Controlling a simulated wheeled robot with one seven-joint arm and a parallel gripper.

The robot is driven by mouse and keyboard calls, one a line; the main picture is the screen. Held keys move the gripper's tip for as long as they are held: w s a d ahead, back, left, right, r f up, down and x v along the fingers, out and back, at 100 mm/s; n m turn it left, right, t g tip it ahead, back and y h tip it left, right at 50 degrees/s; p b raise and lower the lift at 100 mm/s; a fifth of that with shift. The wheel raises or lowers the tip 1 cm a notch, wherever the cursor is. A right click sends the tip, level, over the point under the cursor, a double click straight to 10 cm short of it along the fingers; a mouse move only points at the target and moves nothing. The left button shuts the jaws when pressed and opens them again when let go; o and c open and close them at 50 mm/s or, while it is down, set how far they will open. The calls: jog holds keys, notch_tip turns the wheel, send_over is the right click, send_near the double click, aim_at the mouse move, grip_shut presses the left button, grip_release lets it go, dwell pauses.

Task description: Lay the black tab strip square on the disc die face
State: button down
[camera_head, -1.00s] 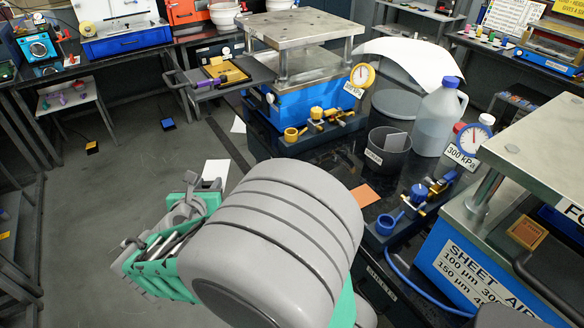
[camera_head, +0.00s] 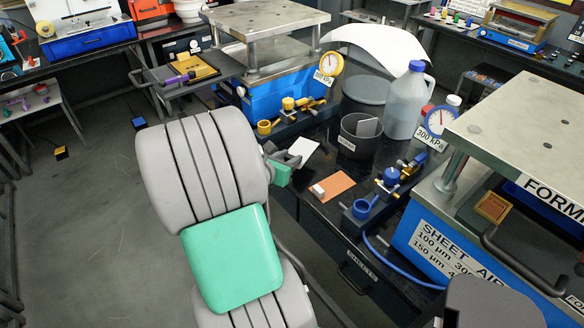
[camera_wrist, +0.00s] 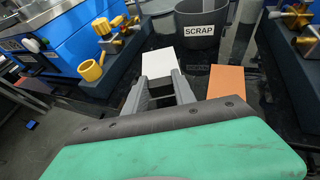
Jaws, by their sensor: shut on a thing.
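My gripper (camera_wrist: 165,92) points out over the dark bench, with its grey fingers shut on a white card (camera_wrist: 188,58) that reaches beyond the fingertips. In the head view my arm hides part of my gripper (camera_head: 290,160), and the white card (camera_head: 302,151) shows flat past it, left of an orange card. I cannot make out a black tab strip in either view. I cannot tell for sure which part is the disc die; a blue ring-shaped holder (camera_head: 365,206) stands to the right of the orange card.
The orange card (camera_head: 333,186) lies on the bench with a small pale block on it. The dark scrap bin (camera_head: 360,136), a plastic jug (camera_head: 408,100) and brass valves (camera_head: 295,104) stand behind. Blue presses flank the bench on the left and right.

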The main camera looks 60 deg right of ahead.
jog(key=f, duration=0.2)
jog(key=d+f, duration=0.1)
jog(key=f, duration=0.1)
jog(key=d+f, duration=0.1)
jog(key=shift+w+d+f, duration=0.25)
jog(key=shift+f, duration=0.15)
jog(key=shift+f, duration=0.2)
jog(key=c, duration=1)
grip_release()
jog(key=shift+c, duration=0.2)
jog(key=shift+r, duration=0.1)
